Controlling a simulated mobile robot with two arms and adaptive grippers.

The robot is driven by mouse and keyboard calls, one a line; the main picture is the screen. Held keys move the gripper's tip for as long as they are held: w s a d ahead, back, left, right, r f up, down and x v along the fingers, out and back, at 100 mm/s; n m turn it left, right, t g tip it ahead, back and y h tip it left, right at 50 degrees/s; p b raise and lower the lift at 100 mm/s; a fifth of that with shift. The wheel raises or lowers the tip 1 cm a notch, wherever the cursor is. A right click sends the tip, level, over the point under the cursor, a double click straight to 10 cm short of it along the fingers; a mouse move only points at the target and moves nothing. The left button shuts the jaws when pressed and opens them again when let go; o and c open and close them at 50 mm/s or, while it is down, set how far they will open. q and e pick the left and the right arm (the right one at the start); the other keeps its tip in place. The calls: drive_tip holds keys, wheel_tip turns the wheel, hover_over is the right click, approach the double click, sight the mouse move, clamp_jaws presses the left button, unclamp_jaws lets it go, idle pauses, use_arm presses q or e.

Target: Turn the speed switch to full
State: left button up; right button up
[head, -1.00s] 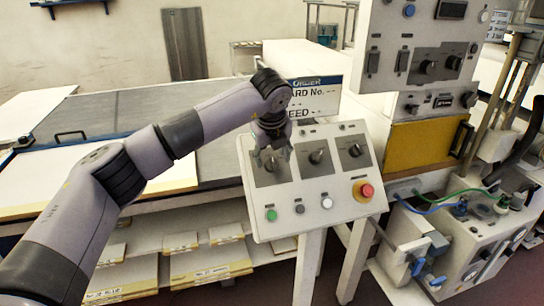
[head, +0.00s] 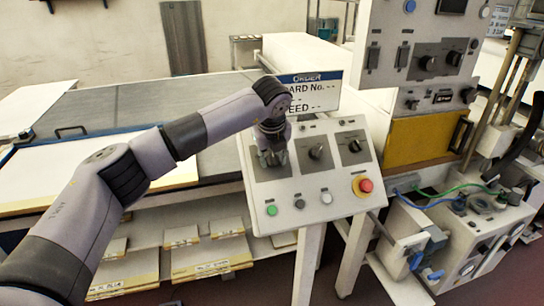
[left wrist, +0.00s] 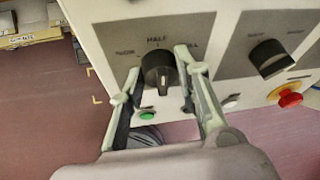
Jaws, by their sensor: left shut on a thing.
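The speed switch (left wrist: 158,72) is a black rotary knob on a grey plate, with SLOW to its left, HALF above and a partly hidden FULL label to its right. Its pointer appears to face up at HALF. My left gripper (left wrist: 160,84) has one finger on each side of the knob and is shut on it. In the head view my left gripper (head: 273,158) reaches down onto the leftmost knob of the sloped control box (head: 245,160) and mostly hides it. My right gripper is not in view.
Two more black knobs, a middle one (head: 317,152) and a right one (head: 354,146), sit on the same box. Below them are a green button (head: 271,210) and a red emergency button (head: 366,185). A sign (head: 316,92) stands behind my gripper.

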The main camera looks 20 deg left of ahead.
use_arm(q)
drive_tip(key=c, duration=0.4)
drive_tip(key=shift+c, duration=0.2)
drive_tip(key=m+y, duration=0.1)
drive_tip(key=m, duration=0.1)
drive_tip(key=m+g, duration=0.1)
drive_tip(key=m, duration=0.2)
drive_tip(key=shift+w+d+r+y, duration=0.1)
drive_tip(key=shift+w+d+y, duration=0.1)
drive_tip(key=shift+y, duration=0.2)
drive_tip(key=m+y, duration=0.1)
drive_tip(key=m, duration=0.1)
drive_tip(key=m+g+y, duration=0.1)
drive_tip(key=m, duration=0.2)
drive_tip(key=shift+d, duration=0.15)
idle(0.3)
drive_tip(key=o, duration=1.2)
drive_tip(key=shift+c, duration=0.2)
